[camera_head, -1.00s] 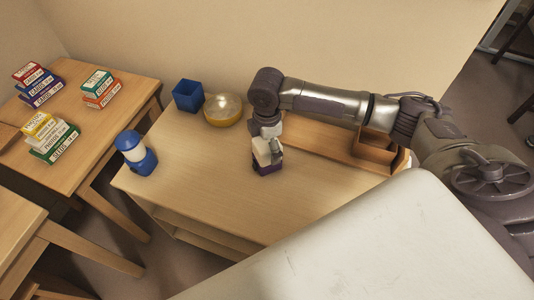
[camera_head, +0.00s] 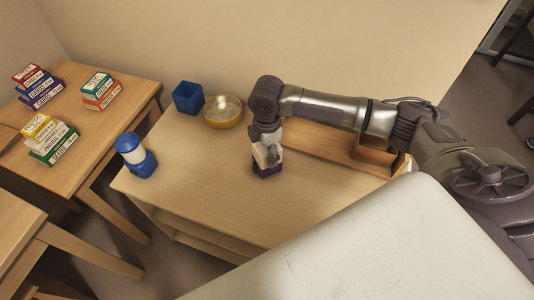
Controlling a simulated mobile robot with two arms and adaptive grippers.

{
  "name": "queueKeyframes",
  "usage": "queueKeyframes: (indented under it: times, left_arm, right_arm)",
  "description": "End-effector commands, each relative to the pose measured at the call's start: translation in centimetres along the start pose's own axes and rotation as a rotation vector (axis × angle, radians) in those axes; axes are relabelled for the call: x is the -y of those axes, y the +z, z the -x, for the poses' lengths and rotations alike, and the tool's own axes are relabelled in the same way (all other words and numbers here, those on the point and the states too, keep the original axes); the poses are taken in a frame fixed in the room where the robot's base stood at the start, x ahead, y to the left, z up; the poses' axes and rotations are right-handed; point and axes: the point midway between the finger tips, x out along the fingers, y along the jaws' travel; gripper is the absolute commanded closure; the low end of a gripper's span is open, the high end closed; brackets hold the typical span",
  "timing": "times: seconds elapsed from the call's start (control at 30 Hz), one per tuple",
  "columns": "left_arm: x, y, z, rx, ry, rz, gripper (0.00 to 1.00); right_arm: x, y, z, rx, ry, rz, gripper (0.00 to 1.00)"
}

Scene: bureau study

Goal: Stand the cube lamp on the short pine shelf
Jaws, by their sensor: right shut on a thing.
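The cube lamp, with a pale block on a dark purple base (camera_head: 267,171), is at the middle of the light wooden table (camera_head: 205,180). My right gripper (camera_head: 267,155) points down and is shut on it, covering much of its pale part. I cannot tell whether the base touches the table. The short pine shelf (camera_head: 330,149) is a low wooden piece along the back right of the table, partly hidden by my right arm. My left gripper is not in view.
A blue lantern (camera_head: 137,157) stands at the table's left end. A blue open box (camera_head: 187,97) and a yellow-rimmed bowl (camera_head: 222,112) are at the back left. Stacked small boxes (camera_head: 52,142) are on another table. The table front is clear.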

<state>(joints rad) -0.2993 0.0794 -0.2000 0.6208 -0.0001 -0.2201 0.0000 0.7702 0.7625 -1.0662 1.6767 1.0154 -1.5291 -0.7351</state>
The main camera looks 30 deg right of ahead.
Motion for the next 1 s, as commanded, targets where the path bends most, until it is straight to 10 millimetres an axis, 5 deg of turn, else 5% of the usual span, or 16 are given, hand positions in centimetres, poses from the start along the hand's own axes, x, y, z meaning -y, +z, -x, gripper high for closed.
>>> queueKeyframes:
  times: [0.27,0.47,0.8,1.0]
  left_arm:
    - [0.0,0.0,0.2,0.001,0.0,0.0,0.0]
    - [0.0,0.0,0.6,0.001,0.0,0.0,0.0]
    - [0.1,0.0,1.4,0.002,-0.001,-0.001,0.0]
    - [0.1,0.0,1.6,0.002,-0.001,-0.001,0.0]
  right_arm:
    - [-0.1,0.0,1.4,-0.001,0.003,0.0,0.82]
    - [0.0,0.1,4.6,-0.001,0.003,-0.001,0.82]
    - [6.6,4.5,8.8,0.004,0.001,-0.002,0.82]
    - [8.9,5.8,10.4,0.001,0.0,-0.001,0.82]
